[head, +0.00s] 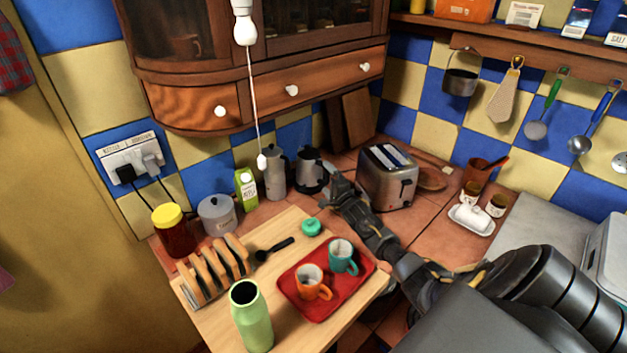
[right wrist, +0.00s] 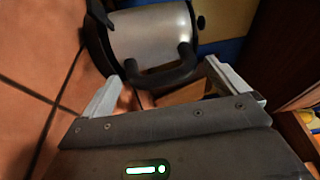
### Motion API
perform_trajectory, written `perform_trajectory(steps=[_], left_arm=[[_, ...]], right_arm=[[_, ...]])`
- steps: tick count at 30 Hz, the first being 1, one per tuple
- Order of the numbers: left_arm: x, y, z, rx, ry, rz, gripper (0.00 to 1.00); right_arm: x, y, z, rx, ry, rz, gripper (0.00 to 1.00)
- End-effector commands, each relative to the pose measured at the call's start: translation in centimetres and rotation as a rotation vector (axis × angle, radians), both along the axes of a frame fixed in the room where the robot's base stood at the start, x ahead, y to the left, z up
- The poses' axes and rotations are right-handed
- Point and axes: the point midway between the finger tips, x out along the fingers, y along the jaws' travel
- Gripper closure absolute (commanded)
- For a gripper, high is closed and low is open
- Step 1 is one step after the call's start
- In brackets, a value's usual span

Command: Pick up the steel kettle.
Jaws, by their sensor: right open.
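The steel kettle (head: 309,171) stands upright at the back of the tiled counter, left of the toaster; its right side is partly covered by my right gripper. In the right wrist view the kettle (right wrist: 152,35) shows its steel body, black trim and black handle (right wrist: 178,68). My right gripper (head: 331,184) is open and close to the kettle's handle side. In the wrist view the handle lies just beyond and between the right gripper's fingertips (right wrist: 163,72); I cannot tell whether they touch it. My left gripper is not in view.
A grey moka-style pot (head: 275,174) stands left of the kettle, with a green carton (head: 246,190) beside it. The toaster (head: 389,178) is close right of my forearm. A red tray (head: 301,308) with two mugs lies on the wooden board, nearer me. A wooden cabinet (head: 262,86) hangs above.

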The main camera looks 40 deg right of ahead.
Motion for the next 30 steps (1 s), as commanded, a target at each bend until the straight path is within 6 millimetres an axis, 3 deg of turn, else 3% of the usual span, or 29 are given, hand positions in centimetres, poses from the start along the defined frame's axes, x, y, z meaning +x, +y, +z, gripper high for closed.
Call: perform_trajectory(steps=[1, 4, 15, 30], left_arm=[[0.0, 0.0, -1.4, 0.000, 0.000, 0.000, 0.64], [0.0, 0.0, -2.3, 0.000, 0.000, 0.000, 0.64], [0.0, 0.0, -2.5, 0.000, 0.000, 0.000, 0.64], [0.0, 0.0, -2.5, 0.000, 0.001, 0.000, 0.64]], right_arm=[[0.7, -0.2, -0.6, -0.001, -0.002, 0.000, 0.02], [1.7, -0.5, -0.5, 0.000, -0.002, 0.000, 0.02], [2.4, -0.6, 0.0, 0.000, 0.000, 0.000, 0.02], [2.5, -0.7, 0.3, -0.001, -0.007, -0.002, 0.64]])
